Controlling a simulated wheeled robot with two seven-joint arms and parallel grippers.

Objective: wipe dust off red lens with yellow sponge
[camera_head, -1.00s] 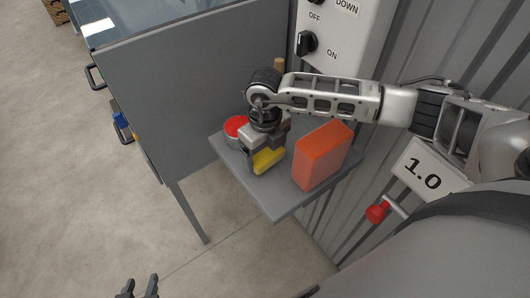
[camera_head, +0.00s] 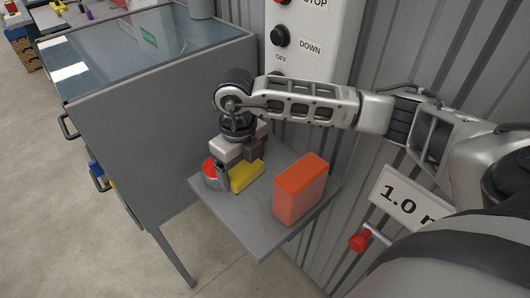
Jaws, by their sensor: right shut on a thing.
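The red lens (camera_head: 208,167) is a round red top on a short grey cylinder. It stands at the left corner of a small grey shelf (camera_head: 240,217). My right gripper (camera_head: 237,175) points down just right of the lens and is shut on the yellow sponge (camera_head: 248,176). The sponge is low over the shelf, and I cannot tell whether it touches it. The gripper's near finger partly overlaps the lens's right side in the view. Dust on the lens is too fine to make out. My left gripper is out of view.
An orange block (camera_head: 300,190) stands on the shelf right of the sponge. A grey cabinet with a glass top (camera_head: 150,45) stands behind and left. A switch panel (camera_head: 315,45) is on the corrugated wall behind my right arm. The shelf's front corner is clear.

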